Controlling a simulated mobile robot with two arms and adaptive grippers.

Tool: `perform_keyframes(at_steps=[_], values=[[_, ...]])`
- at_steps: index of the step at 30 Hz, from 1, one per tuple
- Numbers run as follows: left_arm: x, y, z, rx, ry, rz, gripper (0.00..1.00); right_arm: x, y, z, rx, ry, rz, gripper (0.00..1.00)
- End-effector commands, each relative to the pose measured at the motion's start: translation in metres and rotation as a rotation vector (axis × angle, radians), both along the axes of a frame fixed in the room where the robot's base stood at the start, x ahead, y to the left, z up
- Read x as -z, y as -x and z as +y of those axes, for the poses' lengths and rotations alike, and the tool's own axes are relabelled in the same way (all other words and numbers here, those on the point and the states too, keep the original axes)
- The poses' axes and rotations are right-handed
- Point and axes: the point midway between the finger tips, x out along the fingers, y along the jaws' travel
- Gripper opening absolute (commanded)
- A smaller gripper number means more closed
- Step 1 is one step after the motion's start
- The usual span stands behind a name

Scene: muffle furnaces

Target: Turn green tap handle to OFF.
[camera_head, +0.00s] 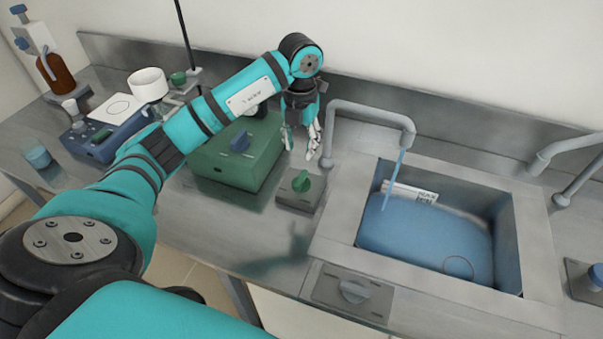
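The green tap handle (303,182) sits on a grey metal plate (290,198) on the counter, just left of the sink. My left gripper (301,147) hangs pointing down above and slightly behind the handle. Its fingers are apart with nothing between them, and it does not appear to touch the handle. Blue water (391,185) runs from the curved faucet (385,113) into the sink (535,250), where blue water stands. The handle's markings are too small to read. My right gripper is not in view.
A green box (225,165) with a blue knob stands close to the left of the tap plate, under my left arm. A grey knob (354,291) is on the counter's front. A blue stirrer-like device (105,135) stands farther left. A second faucet (570,150) is at right.

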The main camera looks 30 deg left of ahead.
Motion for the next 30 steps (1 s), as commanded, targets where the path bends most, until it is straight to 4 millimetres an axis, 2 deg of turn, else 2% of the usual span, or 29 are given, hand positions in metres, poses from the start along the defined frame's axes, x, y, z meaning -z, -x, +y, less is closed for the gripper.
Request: perform_keyframes(at_steps=[4,9,12,15,21,29,30], values=[[0.033,0.002,0.000,0.000,0.002,0.007,0.38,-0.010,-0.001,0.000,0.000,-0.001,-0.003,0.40],[0.068,0.001,-0.001,0.000,0.003,0.004,0.38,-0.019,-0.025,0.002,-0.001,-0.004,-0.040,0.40],[0.086,0.001,-0.001,-0.001,0.002,0.004,0.38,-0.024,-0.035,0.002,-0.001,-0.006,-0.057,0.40],[0.100,0.000,-0.001,0.000,0.002,0.001,0.38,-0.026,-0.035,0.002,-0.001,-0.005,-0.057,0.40],[0.113,0.000,0.000,0.000,0.001,-0.001,0.38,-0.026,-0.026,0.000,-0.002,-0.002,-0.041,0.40],[0.115,0.000,0.000,0.001,0.001,-0.001,0.38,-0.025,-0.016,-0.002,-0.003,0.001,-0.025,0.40],[0.115,0.000,0.000,0.001,0.001,-0.001,0.34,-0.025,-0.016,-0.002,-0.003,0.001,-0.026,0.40]])
